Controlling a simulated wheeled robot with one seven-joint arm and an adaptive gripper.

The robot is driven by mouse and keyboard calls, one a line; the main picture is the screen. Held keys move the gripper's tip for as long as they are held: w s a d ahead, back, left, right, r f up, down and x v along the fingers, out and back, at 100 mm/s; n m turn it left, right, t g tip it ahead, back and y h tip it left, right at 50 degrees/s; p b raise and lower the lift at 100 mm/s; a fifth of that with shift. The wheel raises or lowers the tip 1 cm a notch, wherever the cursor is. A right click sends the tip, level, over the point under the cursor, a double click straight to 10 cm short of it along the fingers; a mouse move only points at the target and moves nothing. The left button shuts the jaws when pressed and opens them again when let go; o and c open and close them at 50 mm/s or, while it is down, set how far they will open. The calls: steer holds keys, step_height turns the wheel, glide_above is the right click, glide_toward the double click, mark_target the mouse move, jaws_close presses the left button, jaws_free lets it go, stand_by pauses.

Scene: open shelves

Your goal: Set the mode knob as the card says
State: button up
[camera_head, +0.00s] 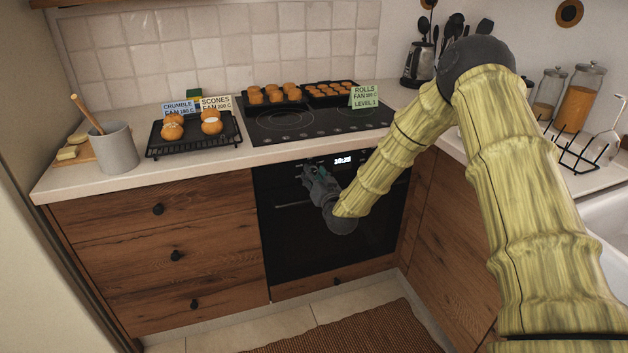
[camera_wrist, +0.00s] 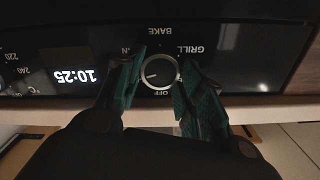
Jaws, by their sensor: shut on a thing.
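The mode knob (camera_wrist: 160,70) is round and dark with a pale rim, on the black oven panel in the wrist view. My gripper (camera_wrist: 160,79) is shut on it, one finger on each side. A pale mark on the knob appears to point left in that view. Upside-down labels read BAKE, GRILL and OFF; another at left is partly hidden by a finger. In the head view my gripper (camera_head: 316,180) is at the oven front and hides the knob. Cards read ROLLS FAN LEVEL 1 (camera_head: 364,97), CRUMBLE FAN (camera_head: 178,108) and SCONES FAN (camera_head: 215,103).
The oven door (camera_head: 290,240) is closed below the panel; its clock (camera_head: 342,160) reads 10:25. Jars (camera_head: 580,96) stand at right.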

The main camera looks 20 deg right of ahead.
steer(key=m+b, duration=0.2)
steer(key=m, duration=0.2)
steer(key=shift+d+f+m, duration=0.1)
steer(key=shift+d+m, duration=0.05)
steer(key=shift+m, duration=0.15)
steer(key=m+b, duration=0.2)
steer(key=m, duration=0.2)
steer(key=shift+m+b, duration=0.3)
steer(key=shift+b, duration=0.05)
steer(key=o, duration=0.8)
steer(key=shift+d, duration=0.1)
steer(key=shift+c, duration=0.2)
steer(key=s, duration=1.2)
steer(key=shift+d, duration=0.15)
